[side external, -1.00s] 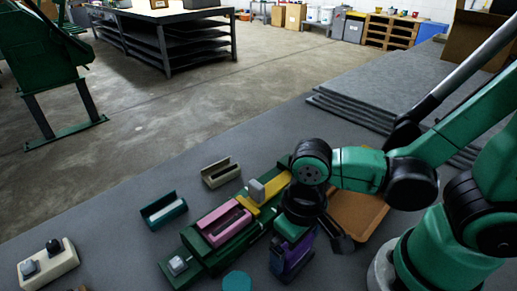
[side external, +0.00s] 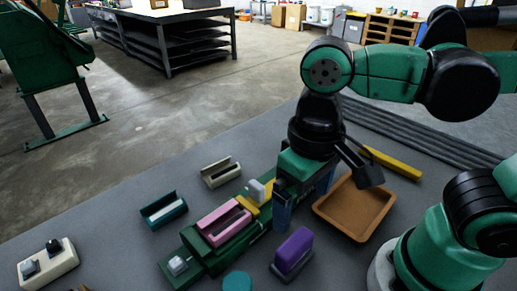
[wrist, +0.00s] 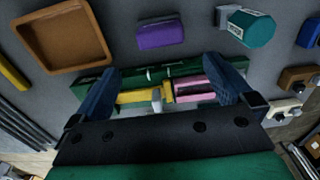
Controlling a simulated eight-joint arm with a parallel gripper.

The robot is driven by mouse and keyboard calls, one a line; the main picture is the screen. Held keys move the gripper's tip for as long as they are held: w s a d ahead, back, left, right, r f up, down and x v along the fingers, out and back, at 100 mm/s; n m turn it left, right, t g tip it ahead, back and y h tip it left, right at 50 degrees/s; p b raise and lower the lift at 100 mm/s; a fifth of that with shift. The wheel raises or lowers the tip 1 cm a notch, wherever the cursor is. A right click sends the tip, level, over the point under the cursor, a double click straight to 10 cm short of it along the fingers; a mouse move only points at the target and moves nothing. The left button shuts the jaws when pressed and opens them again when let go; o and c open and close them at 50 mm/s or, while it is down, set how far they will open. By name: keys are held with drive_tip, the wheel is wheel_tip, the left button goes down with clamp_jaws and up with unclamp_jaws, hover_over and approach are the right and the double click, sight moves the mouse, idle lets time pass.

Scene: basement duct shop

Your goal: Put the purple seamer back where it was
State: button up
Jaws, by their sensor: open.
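The purple seamer (side external: 294,249) sits upright on a grey base on the table, left of the tan tray in the side view. In the wrist view the purple seamer (wrist: 160,33) lies beyond the fingers, apart from them. My gripper (side external: 302,200) is open and empty, raised over the green fixture (side external: 208,255). In the wrist view its two blue fingers (wrist: 165,88) are spread, with the fixture's yellow piece (wrist: 146,96) and pink piece (wrist: 198,91) showing between them.
An empty tan tray (side external: 321,207) lies right of the seamer. A yellow bar (side external: 393,163) lies behind it. A teal-lined holder (side external: 163,210), a beige holder (side external: 221,172), a teal round object (side external: 237,282) and a switch box (side external: 48,264) stand on the table.

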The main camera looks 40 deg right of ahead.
drive_tip(key=w+d+t, duration=0.7)
drive_tip(key=w+d, duration=0.1)
drive_tip(key=d, duration=0.1)
drive_tip(key=shift+w+d+f, duration=0.2)
drive_tip(key=shift+w+d, duration=0.1)
drive_tip(key=shift+w, duration=0.1)
idle(0.7)
